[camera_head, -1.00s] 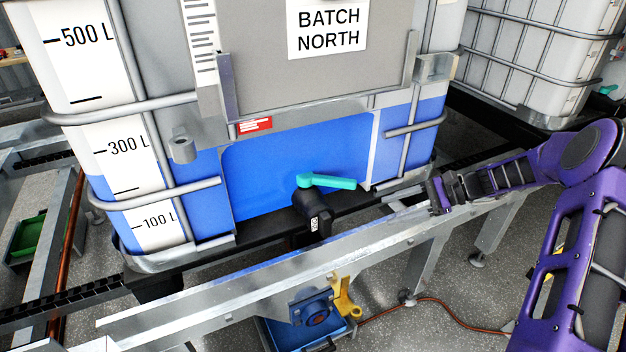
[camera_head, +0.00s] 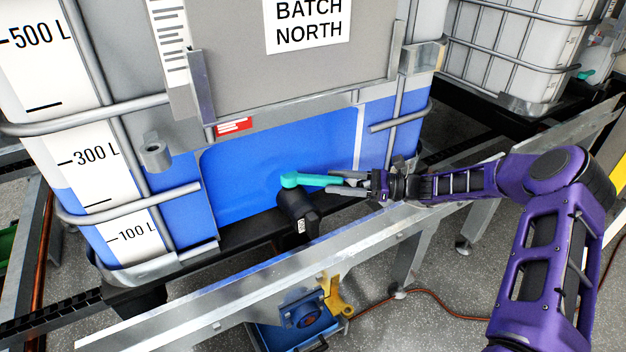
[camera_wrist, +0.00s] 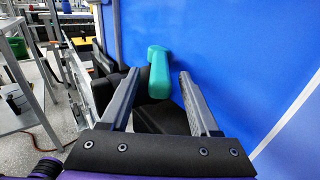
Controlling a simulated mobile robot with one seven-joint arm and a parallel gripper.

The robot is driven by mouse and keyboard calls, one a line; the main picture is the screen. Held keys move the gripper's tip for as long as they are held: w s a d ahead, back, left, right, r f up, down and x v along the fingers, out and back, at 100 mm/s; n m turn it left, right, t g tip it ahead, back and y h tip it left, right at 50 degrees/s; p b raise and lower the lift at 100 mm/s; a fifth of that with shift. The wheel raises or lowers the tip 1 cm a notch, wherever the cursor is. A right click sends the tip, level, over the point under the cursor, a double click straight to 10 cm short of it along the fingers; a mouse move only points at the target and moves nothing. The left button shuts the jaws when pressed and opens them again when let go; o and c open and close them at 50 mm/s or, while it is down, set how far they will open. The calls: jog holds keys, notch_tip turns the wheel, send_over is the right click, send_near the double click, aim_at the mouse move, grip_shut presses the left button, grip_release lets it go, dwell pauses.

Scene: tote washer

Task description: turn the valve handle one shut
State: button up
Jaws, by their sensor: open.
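The valve handle (camera_head: 312,180) is a teal lever on a black valve body (camera_head: 297,208) at the front of the blue-filled tank. It points right, roughly level, toward my gripper (camera_head: 348,185). My gripper is open, with its fingertips at the free end of the lever. In the wrist view the teal handle (camera_wrist: 159,74) lies between the two fingers of my gripper (camera_wrist: 160,88), nearer the left finger. I cannot tell whether a finger touches it. The black valve body is partly hidden behind the handle and fingers in that view.
A metal rail (camera_head: 270,275) runs below and in front of the valve, close under my arm. The tank's cage bars (camera_head: 400,118) stand above right. A blue bin (camera_head: 275,335) with a yellow fitting (camera_head: 337,297) sits below the rail. A second tank (camera_head: 515,50) stands behind right.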

aim_at(313, 176)
jog(key=a, duration=0.6)
jog(key=shift+w+a, duration=0.2)
grip_shut()
dwell(1.2)
